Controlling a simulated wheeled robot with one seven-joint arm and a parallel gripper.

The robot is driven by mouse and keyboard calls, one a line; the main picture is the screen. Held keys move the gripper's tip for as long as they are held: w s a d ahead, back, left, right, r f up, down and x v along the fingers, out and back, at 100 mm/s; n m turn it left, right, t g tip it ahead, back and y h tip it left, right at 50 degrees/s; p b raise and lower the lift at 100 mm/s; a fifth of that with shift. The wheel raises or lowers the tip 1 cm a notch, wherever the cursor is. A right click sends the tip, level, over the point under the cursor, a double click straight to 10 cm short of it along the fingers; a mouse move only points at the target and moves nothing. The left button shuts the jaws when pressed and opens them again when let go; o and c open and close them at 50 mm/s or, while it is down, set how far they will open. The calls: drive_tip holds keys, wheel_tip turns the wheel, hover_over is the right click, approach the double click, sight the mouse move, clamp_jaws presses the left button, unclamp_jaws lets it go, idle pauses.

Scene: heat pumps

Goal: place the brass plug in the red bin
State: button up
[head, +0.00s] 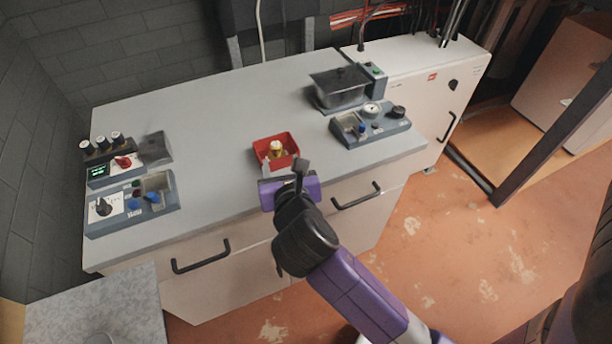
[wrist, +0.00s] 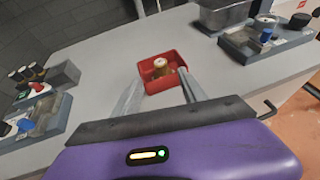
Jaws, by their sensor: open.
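The red bin (head: 262,147) is a small open tray on the grey worktop, near its front edge. The brass plug (head: 277,149) is inside the bin, upright as far as I can tell. In the wrist view the bin (wrist: 150,68) lies just beyond my fingers, with the plug (wrist: 160,66) in it. My gripper (wrist: 160,92) is open, its two fingers spread apart with nothing between them. The plug stands apart from both fingers.
Control boxes with knobs and buttons stand at the left (head: 131,204) and right (head: 370,127) of the worktop (head: 215,115). A clear-walled container (head: 340,88) stands at the back right. Bare worktop lies on both sides of the bin. Drawer handles (head: 201,257) stick out below the front edge.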

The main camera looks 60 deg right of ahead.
drive_tip(key=s+a+f+m+t+y, duration=0.3)
drive_tip(key=s+a+f+m+y, duration=0.3)
drive_tip(key=s+a+m, duration=0.45)
drive_tip(key=s+a+r+m+t+y, duration=0.1)
drive_tip(key=s+a+r+m, duration=0.1)
drive_tip(key=s+m, duration=0.5)
drive_tip(key=s+a+r+m+y, duration=0.2)
drive_tip(key=s+r+m, duration=0.3)
drive_tip(key=s+m, duration=0.3)
drive_tip(key=shift+s+a+r+m+t, duration=0.2)
drive_tip(key=shift+s+a+m+t, duration=0.15)
drive_tip(key=shift+m, duration=0.6)
